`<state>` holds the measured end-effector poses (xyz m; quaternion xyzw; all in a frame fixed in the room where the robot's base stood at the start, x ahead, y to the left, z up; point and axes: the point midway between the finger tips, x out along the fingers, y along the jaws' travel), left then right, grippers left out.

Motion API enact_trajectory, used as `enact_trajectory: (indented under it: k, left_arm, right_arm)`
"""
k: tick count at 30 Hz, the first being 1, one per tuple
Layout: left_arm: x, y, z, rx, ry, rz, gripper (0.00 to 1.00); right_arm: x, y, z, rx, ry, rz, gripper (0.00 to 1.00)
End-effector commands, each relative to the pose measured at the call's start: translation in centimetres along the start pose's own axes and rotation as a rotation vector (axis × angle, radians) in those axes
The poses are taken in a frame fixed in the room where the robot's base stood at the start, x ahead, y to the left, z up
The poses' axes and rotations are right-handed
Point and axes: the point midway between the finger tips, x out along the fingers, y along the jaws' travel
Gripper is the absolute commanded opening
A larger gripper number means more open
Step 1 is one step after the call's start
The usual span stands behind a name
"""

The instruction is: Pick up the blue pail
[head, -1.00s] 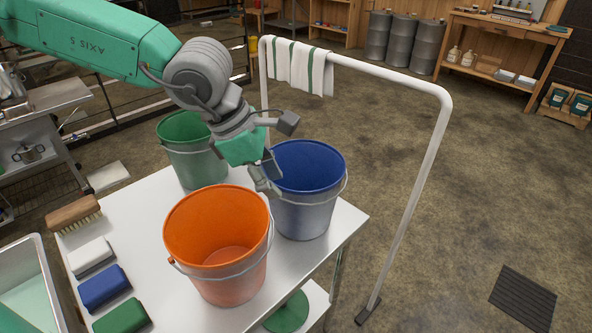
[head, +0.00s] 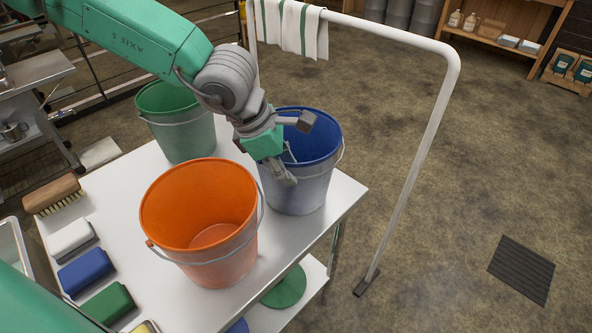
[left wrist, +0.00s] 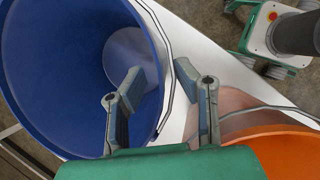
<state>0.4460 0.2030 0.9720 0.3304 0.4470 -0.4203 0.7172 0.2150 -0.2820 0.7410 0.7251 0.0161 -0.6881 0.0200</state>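The blue pail (head: 300,190) stands upright on the white table, blue inside with a paler outer wall and a wire handle. My left gripper (head: 287,165) is at its near left rim. In the left wrist view the gripper (left wrist: 160,72) is open. One finger is over the inside of the blue pail (left wrist: 50,75), and the other is outside, on the orange pail's side. The pail's rim and wire handle run between the fingers. I cannot tell whether either finger touches the wall. My right gripper is not in view.
The orange pail (head: 200,225) stands close in front, near the outer finger. A green pail (head: 178,130) stands behind left. A brush (head: 55,194) and several coloured blocks lie on the table's left. A white rail (head: 425,140) with a striped towel (head: 300,30) stands behind and right.

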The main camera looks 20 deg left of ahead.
Motion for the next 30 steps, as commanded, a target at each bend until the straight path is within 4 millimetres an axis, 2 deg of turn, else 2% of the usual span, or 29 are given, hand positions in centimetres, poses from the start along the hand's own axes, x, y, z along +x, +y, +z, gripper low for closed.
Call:
enact_trajectory:
  k: [1, 3, 7, 14, 15, 17, 18, 30]
  left_arm:
    - [1.3, -0.2, -0.2, 0.002, 0.004, -0.003, 0.27]
    - [2.3, -0.2, -0.2, 0.001, 0.004, -0.003, 0.27]
    - [3.4, -0.1, -0.1, -0.001, 0.002, -0.002, 0.27]
    - [3.4, -0.2, 0.1, 0.002, 0.002, 0.001, 0.27]
    - [3.4, -0.2, 0.1, 0.001, 0.002, 0.001, 0.24]
    - [3.4, -0.1, 0.0, 0.001, 0.002, 0.000, 0.02]
    - [3.4, -0.1, 0.0, 0.000, 0.002, 0.000, 0.00]
    - [2.9, 0.0, 0.1, -0.001, 0.001, 0.001, 0.00]
  right_arm:
    - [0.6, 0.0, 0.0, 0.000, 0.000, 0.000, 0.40]
    - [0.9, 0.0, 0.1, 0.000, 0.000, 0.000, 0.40]
    - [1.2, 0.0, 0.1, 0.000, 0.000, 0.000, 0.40]
    - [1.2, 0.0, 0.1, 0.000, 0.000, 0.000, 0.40]
    - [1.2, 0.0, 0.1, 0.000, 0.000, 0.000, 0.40]
    - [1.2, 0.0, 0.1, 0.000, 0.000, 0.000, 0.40]
    - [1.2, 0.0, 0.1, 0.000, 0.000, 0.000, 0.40]
    - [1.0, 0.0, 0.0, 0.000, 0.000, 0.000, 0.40]
